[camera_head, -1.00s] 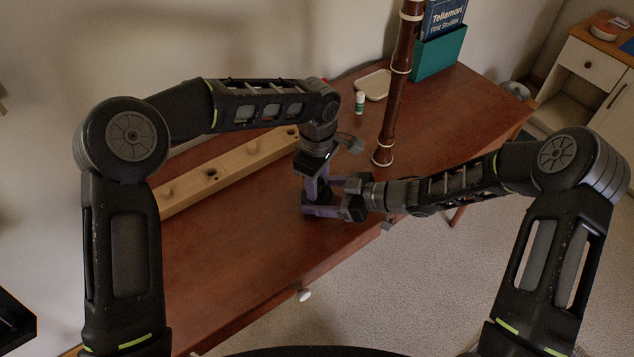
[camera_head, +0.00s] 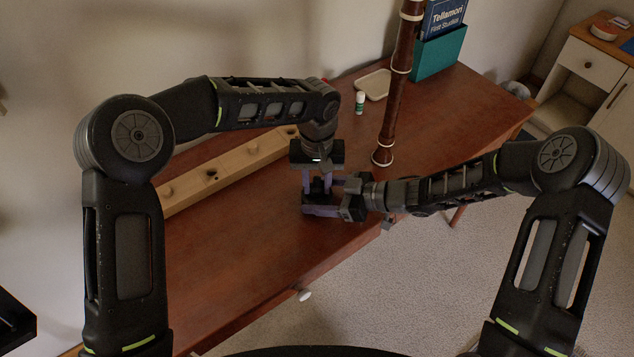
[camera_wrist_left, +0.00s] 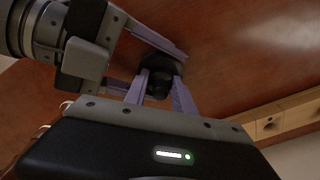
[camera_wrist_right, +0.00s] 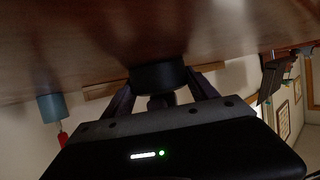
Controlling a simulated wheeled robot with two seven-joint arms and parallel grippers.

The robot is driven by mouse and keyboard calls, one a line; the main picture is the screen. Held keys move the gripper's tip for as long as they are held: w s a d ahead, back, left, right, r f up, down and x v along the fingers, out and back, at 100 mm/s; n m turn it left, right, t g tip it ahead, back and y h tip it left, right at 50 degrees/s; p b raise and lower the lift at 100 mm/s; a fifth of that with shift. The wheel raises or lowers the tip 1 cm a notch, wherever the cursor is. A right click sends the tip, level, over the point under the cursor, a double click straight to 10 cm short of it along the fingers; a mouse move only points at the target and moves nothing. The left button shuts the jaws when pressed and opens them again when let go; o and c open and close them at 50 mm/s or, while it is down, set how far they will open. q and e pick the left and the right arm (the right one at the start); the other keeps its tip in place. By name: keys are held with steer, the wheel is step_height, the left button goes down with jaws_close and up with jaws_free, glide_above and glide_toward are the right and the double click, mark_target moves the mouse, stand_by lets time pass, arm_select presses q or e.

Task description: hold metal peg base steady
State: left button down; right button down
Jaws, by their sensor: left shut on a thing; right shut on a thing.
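The metal peg base (camera_wrist_right: 157,76) is a dark round disc with a narrower part, seen between the fingers of my right gripper (camera_wrist_right: 160,90). In the left wrist view a dark piece (camera_wrist_left: 158,88) of it sits between the fingers of my left gripper (camera_wrist_left: 160,78). In the head view my left gripper (camera_head: 318,188) comes down from above, shut on the narrower upper part. My right gripper (camera_head: 316,203) comes in level from the right, shut around the base low over the tabletop. The fingers hide most of the piece in the head view.
The brown desk (camera_head: 230,240) has a long wooden peg rack (camera_head: 235,163) behind the grippers. A tall brown woodwind (camera_head: 392,100) stands upright to the right. A small white-and-green tube (camera_head: 360,103), a pale dish (camera_head: 374,84) and a teal book holder (camera_head: 438,54) are farther back. The front left of the desktop is clear.

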arm_select(q)
steer(key=m, duration=1.2)
steer(key=shift+m, duration=0.4)
steer(key=m, duration=0.5)
steer(key=shift+f, duration=0.1)
steer(key=m, duration=0.5)
steer(key=c, duration=1)
jaws_free()
steer(key=shift+o, duration=0.2)
step_height(320, 180, up, 12)
steer(key=shift+r, duration=0.1)
arm_select(e)
steer(key=shift+c, duration=0.8)
jaws_free()
